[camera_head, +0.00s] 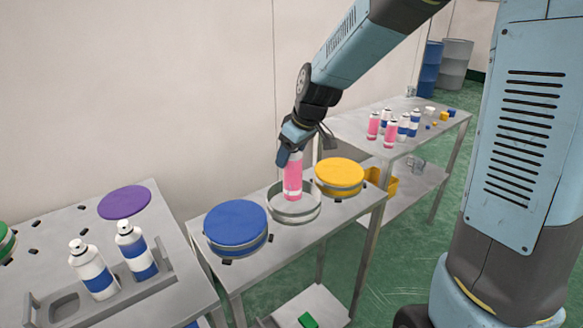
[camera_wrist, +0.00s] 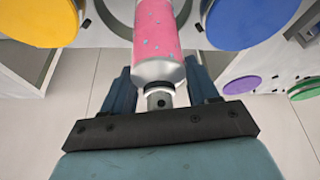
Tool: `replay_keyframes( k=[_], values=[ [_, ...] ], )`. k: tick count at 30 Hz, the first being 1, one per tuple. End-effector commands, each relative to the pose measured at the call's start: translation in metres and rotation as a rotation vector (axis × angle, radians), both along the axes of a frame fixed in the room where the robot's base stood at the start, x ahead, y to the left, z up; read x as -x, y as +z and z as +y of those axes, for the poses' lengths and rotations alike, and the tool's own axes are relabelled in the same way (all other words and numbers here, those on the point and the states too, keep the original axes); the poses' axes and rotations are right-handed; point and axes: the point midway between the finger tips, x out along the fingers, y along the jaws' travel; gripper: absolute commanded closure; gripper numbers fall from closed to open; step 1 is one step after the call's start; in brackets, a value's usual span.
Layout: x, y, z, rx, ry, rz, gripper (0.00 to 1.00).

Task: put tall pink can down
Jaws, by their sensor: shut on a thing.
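The tall pink can (camera_head: 292,179) is upright in my gripper (camera_head: 288,155), over the round grey-rimmed holder between the blue and yellow discs. In the wrist view the pink can (camera_wrist: 157,40) shows its silver shoulder and white neck between the jaws of my gripper (camera_wrist: 158,92). My gripper is shut on the can's upper end. The grey round holder (camera_head: 308,213) has a light ring and a pale inside. I cannot tell whether the can's base touches it.
A blue disc (camera_head: 236,222) is left of the holder and a yellow disc (camera_head: 340,172) is right of it. Two blue-and-white cans (camera_head: 137,254) stand in a grey rack on the left table, near a purple disc (camera_head: 124,202). Several pink and blue cans stand on the back table (camera_head: 350,131).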

Motion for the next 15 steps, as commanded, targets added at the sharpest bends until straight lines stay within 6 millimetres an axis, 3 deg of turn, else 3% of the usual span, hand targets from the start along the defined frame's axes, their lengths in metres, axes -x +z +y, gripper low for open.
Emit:
replay_keyframes(
  k=[6,15],
  values=[
    [-0.015,-0.017,-0.002,-0.001,-0.001,0.000,1.00],
    [-0.021,-0.036,-0.003,0.000,-0.001,0.002,1.00]
  ],
)
